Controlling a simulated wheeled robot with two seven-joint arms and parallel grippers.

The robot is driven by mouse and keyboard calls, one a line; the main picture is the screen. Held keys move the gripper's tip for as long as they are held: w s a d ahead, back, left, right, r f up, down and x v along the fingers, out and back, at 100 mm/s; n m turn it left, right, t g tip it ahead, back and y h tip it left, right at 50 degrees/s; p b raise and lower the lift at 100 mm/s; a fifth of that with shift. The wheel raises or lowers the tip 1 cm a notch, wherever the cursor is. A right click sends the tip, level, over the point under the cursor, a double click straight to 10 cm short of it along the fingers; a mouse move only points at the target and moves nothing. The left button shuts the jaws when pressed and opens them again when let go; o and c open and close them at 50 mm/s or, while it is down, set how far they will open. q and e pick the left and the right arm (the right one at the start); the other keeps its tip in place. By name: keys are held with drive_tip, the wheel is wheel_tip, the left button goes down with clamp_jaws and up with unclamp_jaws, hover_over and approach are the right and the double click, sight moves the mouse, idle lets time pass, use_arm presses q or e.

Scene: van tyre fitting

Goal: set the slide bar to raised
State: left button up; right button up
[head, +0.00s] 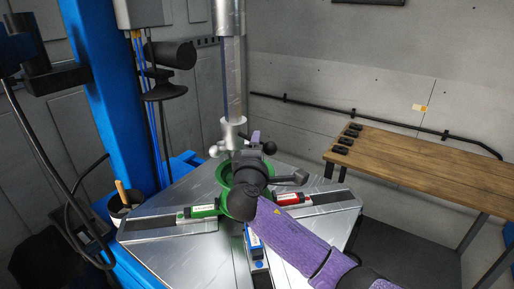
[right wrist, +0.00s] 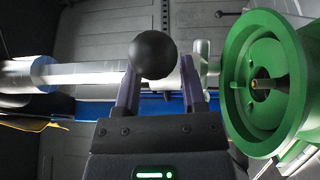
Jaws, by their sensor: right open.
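The slide bar (head: 231,85) is a vertical silver bar above the turntable, with a pale metal head (head: 233,130) at its lower end. In the right wrist view the slide bar (right wrist: 95,76) lies sideways across the left half. My right gripper (head: 256,140) is close beside the bar's lower end, partly hidden by its own wrist. In the right wrist view my right gripper (right wrist: 160,88) has its purple fingers apart. A black ball knob (right wrist: 153,54) shows at the fingertips, overlapping the left finger; contact cannot be told. My left gripper is not in view.
A green wheel rim (head: 224,175) sits below my right gripper on the metal turntable (head: 180,245), among green, red and blue clamps. A blue column (head: 110,90) stands at left. A wooden bench (head: 430,170) is at right.

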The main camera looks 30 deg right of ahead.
drive_tip(key=shift+x, duration=0.85)
clamp_jaws()
drive_tip(key=shift+f, duration=0.1)
idle(0.3)
idle(0.4)
